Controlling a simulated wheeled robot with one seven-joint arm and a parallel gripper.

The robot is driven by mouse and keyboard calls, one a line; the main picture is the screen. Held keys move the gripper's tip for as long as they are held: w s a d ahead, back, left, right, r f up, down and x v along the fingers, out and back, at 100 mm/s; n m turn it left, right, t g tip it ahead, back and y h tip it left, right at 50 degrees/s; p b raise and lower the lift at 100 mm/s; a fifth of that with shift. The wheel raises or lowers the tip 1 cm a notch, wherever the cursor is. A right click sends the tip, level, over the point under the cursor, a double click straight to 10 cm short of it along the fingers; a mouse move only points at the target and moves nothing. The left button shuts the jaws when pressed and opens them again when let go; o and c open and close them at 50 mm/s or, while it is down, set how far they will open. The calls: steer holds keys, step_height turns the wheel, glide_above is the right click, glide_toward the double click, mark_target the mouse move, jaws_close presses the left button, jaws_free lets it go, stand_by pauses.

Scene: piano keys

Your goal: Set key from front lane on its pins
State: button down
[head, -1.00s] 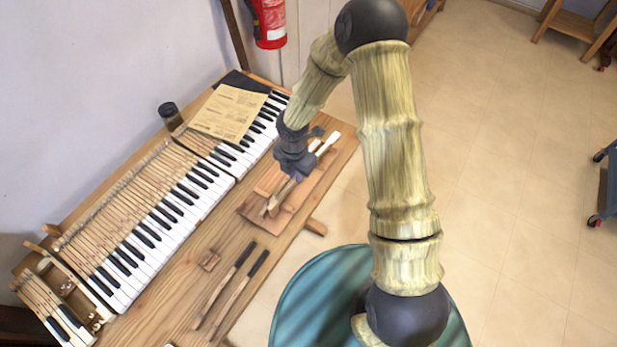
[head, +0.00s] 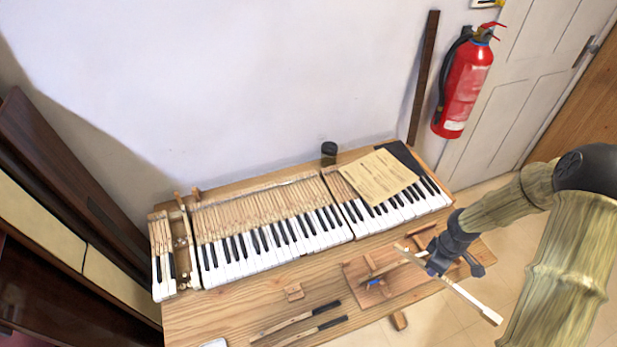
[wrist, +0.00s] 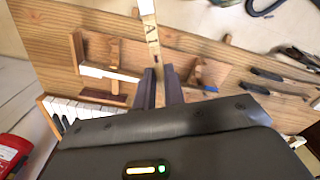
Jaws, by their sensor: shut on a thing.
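My gripper (head: 436,266) is shut on a piano key (head: 467,301), a long pale wooden stick with a white end. It holds the key across its jaws above the reddish-brown board (head: 408,296), the white end pointing to the lower right. In the wrist view the key (wrist: 150,28) sticks out beyond the fingertips (wrist: 159,74) and has dark letters on it. The keyboard (head: 270,238) lies along the back of the bench. It has a gap with bare frame and pins (head: 181,240) near its left end. The key's underside is hidden.
Another white-tipped key (wrist: 108,72) lies on the board. Two black-handled tools (head: 308,322) and a small wooden block (head: 293,291) lie on the bench front. A paper sheet (head: 378,177) and a dark jar (head: 328,152) are at the back. The fire extinguisher (head: 463,88) hangs behind.

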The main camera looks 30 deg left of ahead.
steer(key=d+r+m+p, duration=0.2)
steer(key=d+m+p, duration=0.2)
steer(key=d+m, duration=0.4)
steer(key=m, duration=0.7)
steer(key=shift+w+r+m, duration=0.15)
steer(key=shift+w+m, duration=0.25)
